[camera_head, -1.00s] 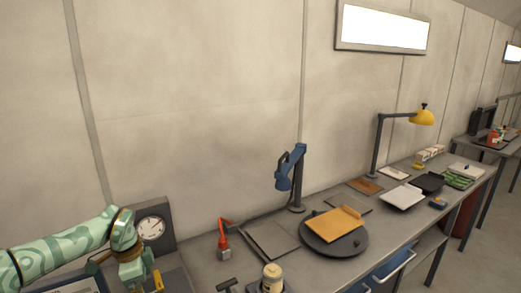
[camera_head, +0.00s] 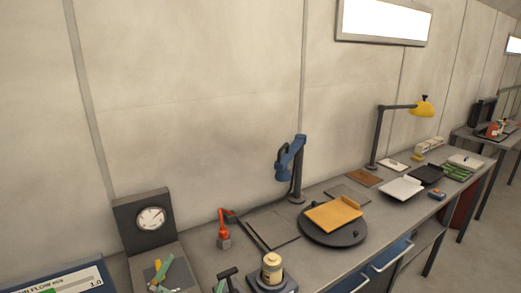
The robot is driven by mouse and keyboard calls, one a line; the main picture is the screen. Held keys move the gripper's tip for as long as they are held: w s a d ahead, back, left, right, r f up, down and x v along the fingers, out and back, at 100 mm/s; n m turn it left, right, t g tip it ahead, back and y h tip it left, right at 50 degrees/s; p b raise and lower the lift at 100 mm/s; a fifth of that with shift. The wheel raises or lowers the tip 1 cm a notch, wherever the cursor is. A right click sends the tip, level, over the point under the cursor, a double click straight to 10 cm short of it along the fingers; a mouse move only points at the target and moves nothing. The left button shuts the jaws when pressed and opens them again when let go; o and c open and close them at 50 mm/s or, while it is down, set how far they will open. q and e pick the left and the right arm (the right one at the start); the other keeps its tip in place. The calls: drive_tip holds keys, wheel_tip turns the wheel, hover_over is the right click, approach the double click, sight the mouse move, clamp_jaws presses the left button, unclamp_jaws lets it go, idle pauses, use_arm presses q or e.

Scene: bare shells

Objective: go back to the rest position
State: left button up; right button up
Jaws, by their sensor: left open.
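The rest of my left arm is out of the picture. My right gripper is not in view.
A grey bench runs to the right along the wall. It bears a red-handled tool (camera_head: 223,230), a cream jar (camera_head: 272,267), a dark turntable (camera_head: 333,234) with an orange board (camera_head: 333,214), a blue clamp stand (camera_head: 291,165) and a yellow lamp (camera_head: 423,108).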

use_arm(q)
drive_tip(key=s+a+f+g+y, duration=0.3)
drive_tip(key=s+a+f+g, duration=0.3)
drive_tip(key=s+a, duration=0.3)
drive_tip(key=s+a+f+g+y, duration=0.3)
drive_tip(key=s+a+f+g, duration=0.3)
drive_tip(key=s, duration=0.4)
drive_tip(key=s+d+f+n+g+h+b, duration=0.1)
drive_tip(key=s+d+f+b, duration=0.15)
drive_tip(key=f, duration=1.35)
drive_tip(key=s+d+f+g+h+b, duration=0.1)
drive_tip(key=s+d+f+h+b, duration=0.15)
drive_tip(key=f, duration=1.45)
drive_tip(key=s+a+f+n+g+b, duration=0.1)
drive_tip(key=s+f+b, duration=0.3)
drive_tip(key=s+f, duration=1.3)
drive_tip(key=shift+s+f+n+g+h, duration=0.25)
drive_tip(key=shift+s+n+g+h, duration=0.1)
drive_tip(key=shift+s+n+g, duration=0.5)
drive_tip(key=shift+w, duration=0.1)
